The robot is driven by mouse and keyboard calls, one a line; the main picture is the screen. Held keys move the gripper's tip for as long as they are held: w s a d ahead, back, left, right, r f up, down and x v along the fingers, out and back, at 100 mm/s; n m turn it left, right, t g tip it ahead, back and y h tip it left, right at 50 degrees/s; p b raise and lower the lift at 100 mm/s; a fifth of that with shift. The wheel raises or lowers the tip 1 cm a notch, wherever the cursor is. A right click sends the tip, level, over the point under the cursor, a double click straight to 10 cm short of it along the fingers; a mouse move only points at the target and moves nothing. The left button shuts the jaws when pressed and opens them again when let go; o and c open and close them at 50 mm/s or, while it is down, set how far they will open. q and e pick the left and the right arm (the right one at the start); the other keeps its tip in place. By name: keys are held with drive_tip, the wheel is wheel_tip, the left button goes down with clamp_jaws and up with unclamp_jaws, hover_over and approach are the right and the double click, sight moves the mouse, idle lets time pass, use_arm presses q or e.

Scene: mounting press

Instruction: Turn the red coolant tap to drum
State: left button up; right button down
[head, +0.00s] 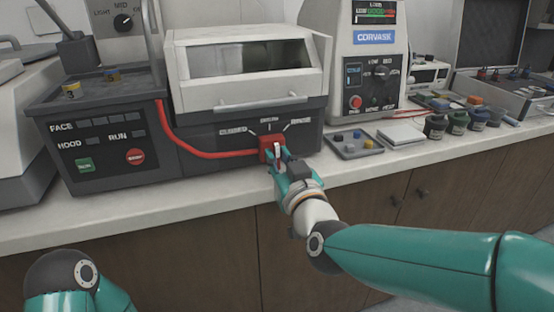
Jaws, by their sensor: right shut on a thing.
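The red coolant tap (267,143) sits on the front of the grey hooded machine (215,128), above the bench. A red hose runs into it from the left. Labels stand to its left, above it and to its right; the one above reads like "DRUM", but the small lettering is hard to read. The fingers partly cover the handle. My left gripper is out of view; only a part of my left arm shows at the lower left.
A small tray (352,146) with small coloured pieces lies right of the tap. Behind it stands the white Corvask machine (352,60). Several jars (436,126) stand further right. A control panel (110,145) with green and red buttons is at the left.

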drive_tip(key=c, duration=1.1)
unclamp_jaws()
drive_tip(key=shift+f, duration=0.3)
drive_tip(key=shift+r, duration=0.1)
drive_tip(key=shift+s+r, duration=0.1)
drive_tip(key=v, duration=1.2)
drive_tip(key=shift+d, duration=0.1)
